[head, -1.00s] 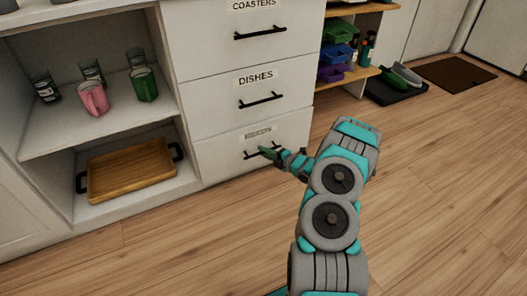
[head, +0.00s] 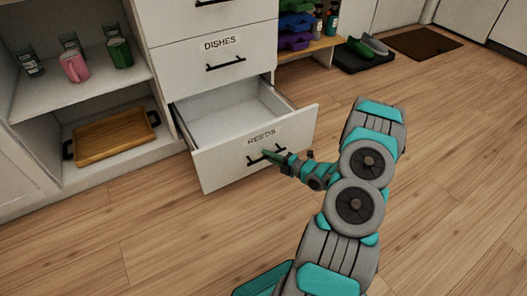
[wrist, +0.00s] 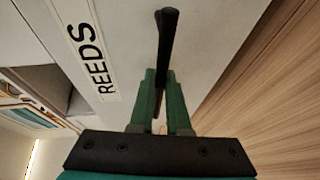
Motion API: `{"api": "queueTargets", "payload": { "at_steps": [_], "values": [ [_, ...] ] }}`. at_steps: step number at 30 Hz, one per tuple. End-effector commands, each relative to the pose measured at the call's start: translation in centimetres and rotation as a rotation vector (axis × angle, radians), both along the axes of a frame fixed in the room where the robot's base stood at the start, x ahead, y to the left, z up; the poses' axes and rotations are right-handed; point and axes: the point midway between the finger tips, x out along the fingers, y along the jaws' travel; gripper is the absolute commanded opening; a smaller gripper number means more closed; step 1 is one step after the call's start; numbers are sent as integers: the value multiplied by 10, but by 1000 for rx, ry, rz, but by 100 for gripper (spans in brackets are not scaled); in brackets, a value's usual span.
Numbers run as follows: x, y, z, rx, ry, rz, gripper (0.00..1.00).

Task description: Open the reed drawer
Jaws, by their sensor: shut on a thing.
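The reed drawer (head: 228,160) is the bottom drawer of the white cabinet, with a white front labelled REEDS. It is pulled well out, and its inside looks empty. Its label (wrist: 92,48) and its black bar handle (wrist: 167,35) show close up in the wrist view. My gripper (head: 270,156) is at the handle, and its green fingers (wrist: 160,100) are shut on the bar. The fingers hide part of the handle.
The shut dishes drawer (head: 205,55) is above. Wood floor (head: 440,150) on the right is clear.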

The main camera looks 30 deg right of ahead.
Motion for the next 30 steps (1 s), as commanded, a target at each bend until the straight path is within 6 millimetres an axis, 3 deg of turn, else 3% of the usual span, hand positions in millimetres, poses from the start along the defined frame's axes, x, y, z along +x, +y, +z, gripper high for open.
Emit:
{"api": "queueTargets", "payload": {
  "at_steps": [9,24,25,30],
  "values": [
    [-38,-2,-2,0,2,-2,0],
    [-44,-2,-1,-1,3,0,0],
    [-44,-2,-1,-2,2,0,17],
    [-44,-2,-1,-1,0,0,36]
  ]
}}
